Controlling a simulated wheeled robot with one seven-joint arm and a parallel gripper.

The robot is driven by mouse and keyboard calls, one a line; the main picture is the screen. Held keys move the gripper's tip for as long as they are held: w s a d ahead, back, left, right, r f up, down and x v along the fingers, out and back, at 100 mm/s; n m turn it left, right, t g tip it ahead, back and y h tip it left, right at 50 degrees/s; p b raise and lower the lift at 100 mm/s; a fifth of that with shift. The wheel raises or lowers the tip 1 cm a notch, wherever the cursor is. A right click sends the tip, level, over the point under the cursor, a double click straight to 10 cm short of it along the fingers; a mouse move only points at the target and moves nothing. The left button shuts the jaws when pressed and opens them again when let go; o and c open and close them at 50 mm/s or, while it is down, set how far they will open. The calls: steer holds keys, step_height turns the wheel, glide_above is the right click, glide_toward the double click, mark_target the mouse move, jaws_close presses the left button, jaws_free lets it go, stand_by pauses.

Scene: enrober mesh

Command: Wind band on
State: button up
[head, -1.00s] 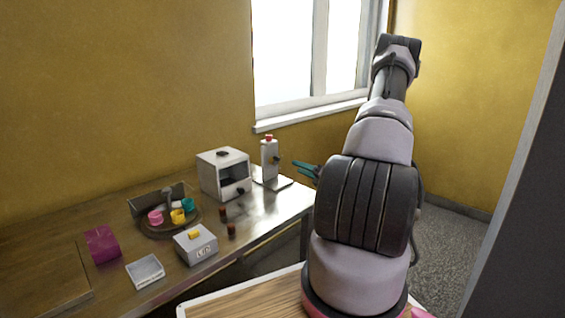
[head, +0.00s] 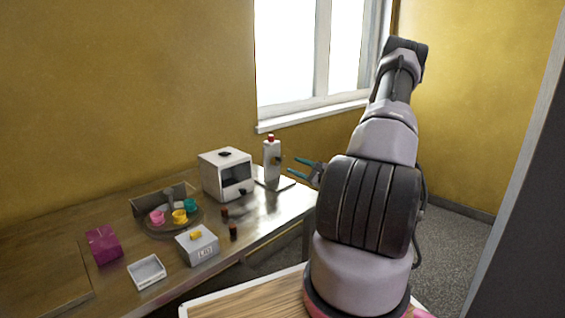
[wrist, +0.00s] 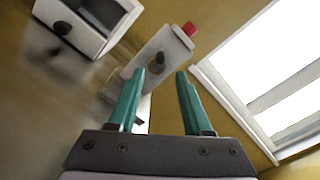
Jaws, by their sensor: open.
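An upright white stand (head: 271,160) with a red top (head: 270,138) and a dark side knob (head: 279,160) rises from a flat plate (head: 275,184) near the table's right end. My gripper (head: 292,170) is open and empty, to the right of the stand and apart from it. In the wrist view the stand (wrist: 163,45) and its dark knob (wrist: 158,62) show just beyond my teal fingertips (wrist: 160,72), with the knob nearly between them. I cannot make out a separate band.
A white box machine (head: 226,175) with an opening and knobs stands left of the stand. A round tray (head: 170,234) with coloured cups, a labelled box (head: 199,252), two small dark cylinders, a white dish (head: 146,273) and a magenta piece (head: 103,246) lie further left. A window is behind.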

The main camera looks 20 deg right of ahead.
mark_target(281, 160)
steer(key=x, duration=0.7)
steer(key=shift+w+a, duration=0.1)
steer(key=shift+w, duration=0.2)
jaws_close()
